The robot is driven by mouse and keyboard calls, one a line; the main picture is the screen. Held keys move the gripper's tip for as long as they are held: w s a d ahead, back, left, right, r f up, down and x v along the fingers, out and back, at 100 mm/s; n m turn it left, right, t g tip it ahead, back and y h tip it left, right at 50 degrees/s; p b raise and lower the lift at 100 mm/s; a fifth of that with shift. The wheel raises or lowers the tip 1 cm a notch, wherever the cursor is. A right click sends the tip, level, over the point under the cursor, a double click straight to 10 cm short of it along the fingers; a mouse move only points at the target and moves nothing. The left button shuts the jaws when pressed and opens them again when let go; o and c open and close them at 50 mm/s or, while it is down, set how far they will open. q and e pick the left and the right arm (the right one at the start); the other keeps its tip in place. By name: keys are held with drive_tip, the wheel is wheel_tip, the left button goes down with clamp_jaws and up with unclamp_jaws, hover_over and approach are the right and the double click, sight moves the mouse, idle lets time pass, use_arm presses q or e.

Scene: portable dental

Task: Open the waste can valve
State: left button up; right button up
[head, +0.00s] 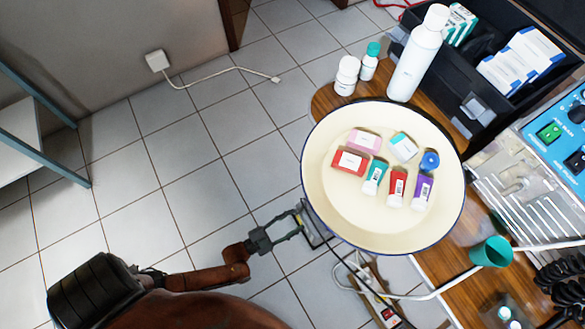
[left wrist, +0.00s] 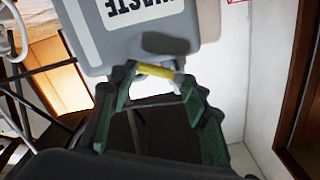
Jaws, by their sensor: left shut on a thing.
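The waste can (left wrist: 185,25) is a grey container with a white label reading WASTE upside down, at the top of the left wrist view. Its yellow valve handle (left wrist: 157,70) lies below the can's edge, between the fingertips of my left gripper (left wrist: 159,77). The gripper is shut on this handle. In the head view my left gripper (head: 301,217) is at the left edge of the cream basin, low beside it. The can is mostly hidden there by the basin. How far the valve is turned cannot be told. My right gripper is in neither view.
The round basin (head: 325,205) holds several small tubes and boxes. A wooden table (head: 446,268) carries bottles, a black organiser (head: 462,98), a green cup (head: 491,252) and a blue control unit (head: 560,135). A power strip (head: 380,306) lies below.

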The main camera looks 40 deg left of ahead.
use_arm(q)
wheel_tip(320, 180, down, 2)
drive_tip(key=m, duration=0.7)
drive_tip(key=shift+d+b, duration=0.15)
drive_tip(key=shift+b, duration=0.25)
drive_tip(key=shift+a+f+m, duration=0.15)
drive_tip(key=shift+a+m, duration=0.05)
drive_tip(key=shift+m, duration=0.9)
drive_tip(key=shift+a+m+b, duration=0.1)
drive_tip(key=shift+m+b, duration=0.2)
drive_tip(key=shift+m, duration=0.2)
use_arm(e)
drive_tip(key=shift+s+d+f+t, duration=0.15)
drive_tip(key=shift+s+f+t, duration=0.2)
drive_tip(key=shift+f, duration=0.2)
use_arm(q)
drive_tip(key=shift+a+f, duration=0.1)
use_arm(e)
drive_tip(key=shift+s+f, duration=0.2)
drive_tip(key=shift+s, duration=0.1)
use_arm(q)
drive_tip(key=o, duration=1)
drive_tip(key=shift+a, duration=0.1)
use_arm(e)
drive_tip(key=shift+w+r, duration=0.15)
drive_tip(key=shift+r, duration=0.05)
